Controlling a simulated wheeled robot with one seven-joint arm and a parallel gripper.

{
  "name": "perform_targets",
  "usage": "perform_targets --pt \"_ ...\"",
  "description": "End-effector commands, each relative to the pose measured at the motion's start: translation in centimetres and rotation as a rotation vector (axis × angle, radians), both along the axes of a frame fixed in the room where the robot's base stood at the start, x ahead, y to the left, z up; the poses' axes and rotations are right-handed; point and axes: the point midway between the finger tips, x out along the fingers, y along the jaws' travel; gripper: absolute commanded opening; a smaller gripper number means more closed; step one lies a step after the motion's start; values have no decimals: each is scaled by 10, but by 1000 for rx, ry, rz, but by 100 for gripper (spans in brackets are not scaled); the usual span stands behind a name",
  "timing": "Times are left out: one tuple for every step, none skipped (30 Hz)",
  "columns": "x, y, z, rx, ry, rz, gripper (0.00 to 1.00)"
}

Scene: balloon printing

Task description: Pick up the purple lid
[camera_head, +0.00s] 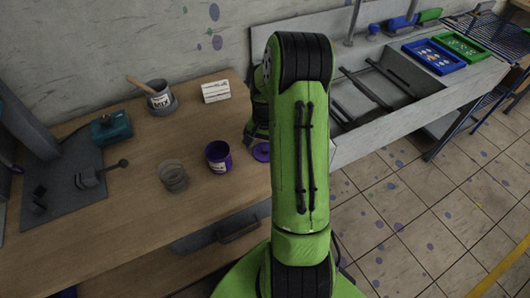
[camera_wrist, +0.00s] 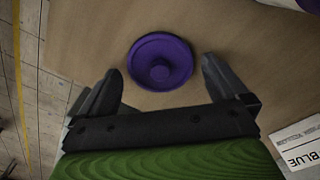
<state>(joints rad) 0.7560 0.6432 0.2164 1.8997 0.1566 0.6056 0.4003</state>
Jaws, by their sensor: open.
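The purple lid (camera_wrist: 160,61) is round with a small knob in its middle. It lies on the wooden table (camera_wrist: 85,25) in the wrist view, just ahead of my gripper (camera_wrist: 158,82). My gripper is open, with one finger on each side below the lid, and the lid sits apart from both. In the head view the lid (camera_head: 261,152) shows partly behind my green arm, to the right of a purple can (camera_head: 218,157). My gripper is hidden behind the arm there.
A clear cup (camera_head: 173,175) stands left of the purple can. A grey can with a wooden handle (camera_head: 160,96) and a white label card (camera_head: 216,91) are behind. A label reading BLUE (camera_wrist: 300,148) lies right of my gripper. A sink (camera_head: 380,95) is at the right.

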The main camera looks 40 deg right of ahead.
Motion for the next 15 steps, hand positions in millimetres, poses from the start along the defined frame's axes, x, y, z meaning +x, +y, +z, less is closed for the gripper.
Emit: perform_targets --pt "0 0 -4 0 0 0 100" --pt "0 0 -5 -1 0 0 100" --pt "0 0 -5 -1 -2 0 100" --pt "0 0 -4 -1 -2 0 100" --pt "0 0 -4 -1 -2 0 100" --pt "0 0 -4 -1 -2 0 100" --pt "0 0 -4 -2 -1 0 100" --pt "0 0 -4 -2 -1 0 95" --pt "0 0 -4 -2 -1 0 89" --pt "0 0 -3 -2 -1 0 85" --pt "0 0 -3 -2 -1 0 80" --pt "0 0 -3 -2 -1 0 74" --pt "0 0 -3 -2 -1 0 69" --pt "0 0 -3 -2 -1 0 65" --pt "0 0 -3 -2 -1 0 59"
